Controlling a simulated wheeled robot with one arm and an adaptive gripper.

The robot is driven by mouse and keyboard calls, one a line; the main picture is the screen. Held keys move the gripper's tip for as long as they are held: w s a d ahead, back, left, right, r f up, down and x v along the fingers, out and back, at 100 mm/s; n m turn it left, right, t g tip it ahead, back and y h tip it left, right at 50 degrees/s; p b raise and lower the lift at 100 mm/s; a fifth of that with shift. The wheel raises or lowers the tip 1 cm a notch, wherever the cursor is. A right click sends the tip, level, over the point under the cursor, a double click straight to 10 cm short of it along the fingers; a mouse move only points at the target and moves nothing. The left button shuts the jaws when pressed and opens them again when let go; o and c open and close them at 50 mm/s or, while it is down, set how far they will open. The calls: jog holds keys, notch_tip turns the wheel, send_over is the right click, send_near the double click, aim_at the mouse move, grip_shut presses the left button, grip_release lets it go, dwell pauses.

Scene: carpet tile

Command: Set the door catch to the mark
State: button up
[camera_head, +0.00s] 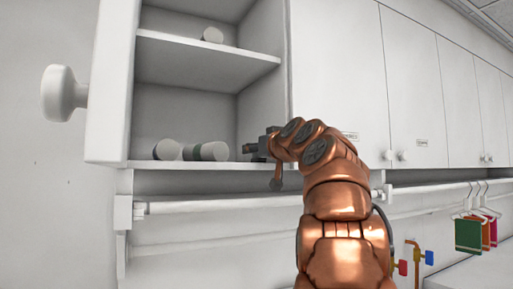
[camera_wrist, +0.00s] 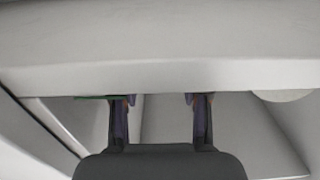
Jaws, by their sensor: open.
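A white wall cabinet (camera_head: 208,105) stands open at the left in the head view. A pale panel with a large round knob (camera_head: 65,93) stands at its left side; it looks like the swung-open door (camera_head: 112,80). I cannot make out a door catch or a mark in either view. My gripper (camera_head: 250,148) is at the cabinet's lower right front, by the bottom shelf, partly hidden by my wrist. In the wrist view my gripper (camera_wrist: 160,100) has its two fingers apart with nothing seen between them. A pale board (camera_wrist: 160,65) crosses in front of the fingertips, hiding what lies beyond.
Pale cylinders (camera_head: 205,151) lie on the bottom shelf and another (camera_head: 212,34) is on the upper shelf. Closed cabinets (camera_head: 420,90) line the right. A rail (camera_head: 220,205) runs below, with coloured cloths (camera_head: 470,233) hanging at the right.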

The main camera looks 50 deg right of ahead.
jog(key=shift+c, duration=0.3)
grip_shut()
dwell(0.5)
